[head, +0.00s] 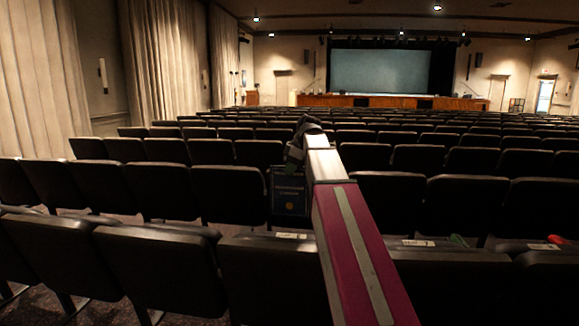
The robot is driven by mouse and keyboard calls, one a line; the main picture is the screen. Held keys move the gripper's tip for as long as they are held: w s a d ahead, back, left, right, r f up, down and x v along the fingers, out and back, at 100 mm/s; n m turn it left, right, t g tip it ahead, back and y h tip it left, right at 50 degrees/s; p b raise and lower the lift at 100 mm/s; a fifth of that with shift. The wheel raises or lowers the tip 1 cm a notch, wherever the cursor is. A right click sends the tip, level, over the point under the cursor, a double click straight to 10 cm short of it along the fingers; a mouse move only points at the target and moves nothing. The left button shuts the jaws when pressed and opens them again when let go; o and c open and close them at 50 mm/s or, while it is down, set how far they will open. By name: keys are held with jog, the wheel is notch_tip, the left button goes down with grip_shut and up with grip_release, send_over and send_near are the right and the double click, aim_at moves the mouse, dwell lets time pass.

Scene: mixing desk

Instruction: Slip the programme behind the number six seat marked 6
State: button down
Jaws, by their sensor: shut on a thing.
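My arm reaches forward over the near seat row, with my gripper (291,158) at its far end. The gripper is shut on the programme (289,196), a dark blue booklet with pale print that hangs upright below it. The programme is above and beyond the near row's backs, in front of the black seats of the row ahead. White labels lie on top of the near row: one (291,236) just below the programme, one (418,243) right of my arm, and one (543,246) farther right. Their numbers are too small to read, so I cannot tell which seat is 6.
A green item (457,240) and a red item (556,239) sit along the near row at right. Rows of black seats (230,195) fill the hall towards the stage (390,101). Pale curtains (165,60) hang at left. A narrow gap separates the near row from the row ahead.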

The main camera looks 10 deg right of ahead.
aim_at(290, 197)
notch_tip(290, 197, down, 23)
dwell(1.1)
dwell(0.3)
notch_tip(290, 197, down, 7)
jog(key=c, duration=1.2)
grip_release()
jog(key=shift+r, duration=0.1)
dwell(0.7)
jog(key=shift+r, duration=0.1)
notch_tip(290, 197, up, 17)
jog(key=shift+f, duration=0.1)
jog(key=shift+r, duration=0.55)
